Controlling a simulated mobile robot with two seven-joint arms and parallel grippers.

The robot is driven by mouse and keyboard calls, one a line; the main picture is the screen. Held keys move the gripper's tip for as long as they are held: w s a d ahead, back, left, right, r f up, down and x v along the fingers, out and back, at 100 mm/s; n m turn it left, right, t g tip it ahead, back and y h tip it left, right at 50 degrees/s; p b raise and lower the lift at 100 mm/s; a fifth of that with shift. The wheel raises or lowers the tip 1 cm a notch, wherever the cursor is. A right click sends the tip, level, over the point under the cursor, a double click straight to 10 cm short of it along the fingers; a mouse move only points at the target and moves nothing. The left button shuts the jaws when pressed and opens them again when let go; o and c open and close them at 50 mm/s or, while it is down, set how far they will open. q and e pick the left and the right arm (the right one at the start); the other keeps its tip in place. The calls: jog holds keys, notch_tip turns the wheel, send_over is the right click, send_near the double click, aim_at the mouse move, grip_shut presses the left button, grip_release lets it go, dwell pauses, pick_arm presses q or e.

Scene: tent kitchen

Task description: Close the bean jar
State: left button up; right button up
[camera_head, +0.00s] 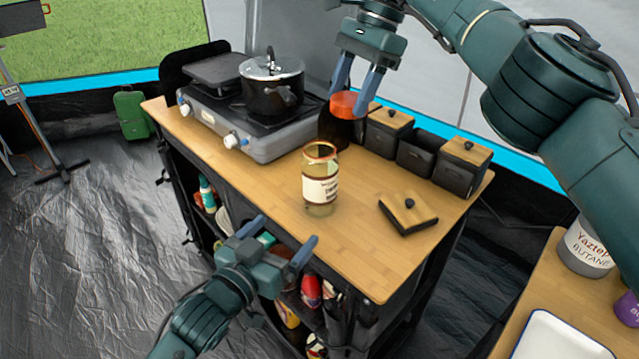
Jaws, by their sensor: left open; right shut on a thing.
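A clear glass jar (320,185) with a pale label stands upright on the wooden counter, its top open. Its contents are hard to make out. My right gripper (354,98) reaches down behind the jar, with its fingers shut on an orange-red round piece that looks like a lid (346,103). A dark container (336,130) is directly below this piece; I cannot tell whether they touch. My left gripper (285,240) is open and empty near the counter's front edge, in front of the jar and apart from it.
A stove (262,145) with a black pot (270,90) stands at left. Canisters with wooden lids (462,170) flank an uncovered canister (418,155). A loose wooden lid (408,213) lies right of the jar. The counter's front right is clear.

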pick_arm(q)
jog(key=m+h, duration=0.1)
send_near(321, 160)
jog(key=f, duration=0.1)
jog(key=w+f, duration=0.1)
jog(key=a+f, duration=0.1)
jog(key=shift+w+t, duration=0.3)
jog(key=shift+t, duration=0.1)
pick_arm(e)
jog(key=a+m, duration=0.2)
jog(key=w+a+m+t, duration=0.1)
jog(key=a+m, duration=0.1)
jog(key=shift+w+a+y, duration=0.15)
jog(key=shift+a+y, duration=0.15)
jog(key=shift+a, duration=0.05)
jog(key=shift+t, duration=0.3)
pick_arm(q)
jog(key=x, duration=1.2)
jog(key=shift+c, duration=0.2)
jog(key=shift+s, duration=0.1)
jog(key=c, duration=1.4)
pick_arm(e)
jog(key=shift+a+f, duration=0.15)
jog(key=shift+f, duration=2.35)
jog(key=shift+f, duration=0.1)
jog(key=shift+f, duration=0.8)
jog(key=shift+f, duration=0.6)
